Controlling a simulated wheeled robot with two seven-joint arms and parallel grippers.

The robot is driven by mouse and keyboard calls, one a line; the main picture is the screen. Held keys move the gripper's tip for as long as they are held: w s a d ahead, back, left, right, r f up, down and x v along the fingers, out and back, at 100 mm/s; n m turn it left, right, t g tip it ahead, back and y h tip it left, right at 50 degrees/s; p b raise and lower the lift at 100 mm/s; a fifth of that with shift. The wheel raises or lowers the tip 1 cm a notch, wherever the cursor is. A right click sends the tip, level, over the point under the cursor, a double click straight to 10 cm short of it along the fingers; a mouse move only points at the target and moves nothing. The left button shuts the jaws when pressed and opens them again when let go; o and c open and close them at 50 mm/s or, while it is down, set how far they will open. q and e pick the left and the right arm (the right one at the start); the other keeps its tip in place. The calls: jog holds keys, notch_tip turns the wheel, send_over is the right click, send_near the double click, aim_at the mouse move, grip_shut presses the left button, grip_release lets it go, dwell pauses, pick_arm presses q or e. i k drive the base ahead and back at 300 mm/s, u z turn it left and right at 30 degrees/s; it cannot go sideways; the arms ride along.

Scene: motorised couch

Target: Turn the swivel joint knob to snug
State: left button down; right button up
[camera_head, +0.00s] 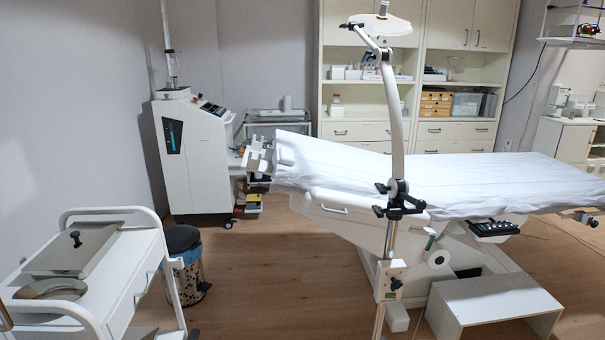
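A white curved arm (393,125) stands upright at the side of the couch, with a black swivel joint (398,197) at its lower end. Several black knobs and levers stick out from this joint, including a left one (381,188) and a lower right one (416,204). I cannot tell which one is the swivel joint knob, nor how tight it is. A post below carries a white box with a small dark knob (395,284). Neither of my grippers is in view.
The couch (500,175) with a white sheet fills the right middle. A white step stool (495,302) stands before it. A white cart (130,268) with trays is at lower left, beside a bin (187,265). Open wooden floor (280,280) lies between cart and couch.

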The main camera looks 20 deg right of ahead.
aim_at(383, 190)
jog(key=z, duration=0.05)
jog(key=i, duration=1.35)
jog(key=z, duration=0.5)
